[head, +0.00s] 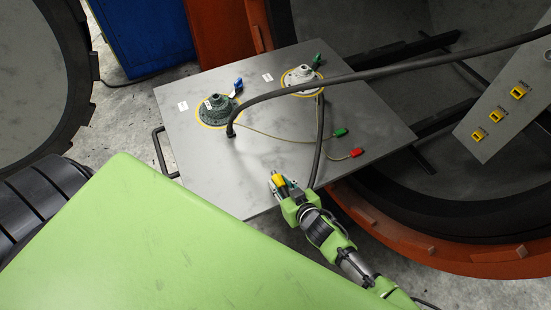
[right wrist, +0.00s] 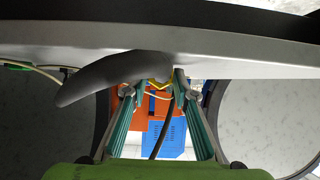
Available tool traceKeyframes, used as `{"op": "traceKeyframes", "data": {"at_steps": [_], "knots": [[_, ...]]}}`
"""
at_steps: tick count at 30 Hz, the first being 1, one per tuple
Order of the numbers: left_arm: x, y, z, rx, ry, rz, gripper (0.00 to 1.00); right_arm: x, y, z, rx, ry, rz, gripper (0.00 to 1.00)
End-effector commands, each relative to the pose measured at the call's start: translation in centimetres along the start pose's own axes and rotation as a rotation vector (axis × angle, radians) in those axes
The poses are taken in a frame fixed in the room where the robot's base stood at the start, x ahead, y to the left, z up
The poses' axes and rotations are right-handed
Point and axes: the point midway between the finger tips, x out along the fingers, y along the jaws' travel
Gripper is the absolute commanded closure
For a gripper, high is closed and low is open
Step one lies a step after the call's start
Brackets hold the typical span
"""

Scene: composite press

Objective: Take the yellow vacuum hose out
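A yellow piece (head: 279,180) shows at the fingertips of my right gripper (head: 281,184), over the near edge of a grey metal plate (head: 250,190). In the right wrist view a bit of yellow (right wrist: 158,86) shows between the teal fingertips (right wrist: 159,88); I cannot tell whether they press on it. A dark hose (head: 319,150) runs from the white fitting (head: 300,77) down the plate and passes behind my right gripper. A dark hose end (right wrist: 110,78) also crosses left of the fingertips in the right wrist view. My left gripper is not seen.
A thick black hose (head: 400,68) arches over the plate to near the dark green fitting (head: 216,106). Red (head: 357,153) and green (head: 340,132) plugs lie on the plate. The orange-rimmed press vessel (head: 430,247) and a sloped panel (head: 507,110) stand at right.

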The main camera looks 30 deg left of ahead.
Motion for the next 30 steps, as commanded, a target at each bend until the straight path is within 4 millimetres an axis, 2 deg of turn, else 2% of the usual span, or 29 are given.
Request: {"op": "traceKeyframes", "data": {"at_steps": [11, 16, 20, 30], "knots": [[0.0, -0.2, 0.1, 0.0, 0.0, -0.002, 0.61, 0.0, 0.0, 0.0, 0.0, 0.0, 0.0, 0.6], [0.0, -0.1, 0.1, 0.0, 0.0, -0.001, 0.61, -0.8, 0.1, 0.1, -0.001, 0.0, 0.001, 0.6], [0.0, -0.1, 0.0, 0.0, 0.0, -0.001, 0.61, -2.3, 0.1, 0.1, 0.0, 0.0, 0.001, 0.6], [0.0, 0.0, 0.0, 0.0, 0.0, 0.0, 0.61, -7.9, 0.0, 0.1, 0.001, 0.0, 0.0, 0.6]]}}
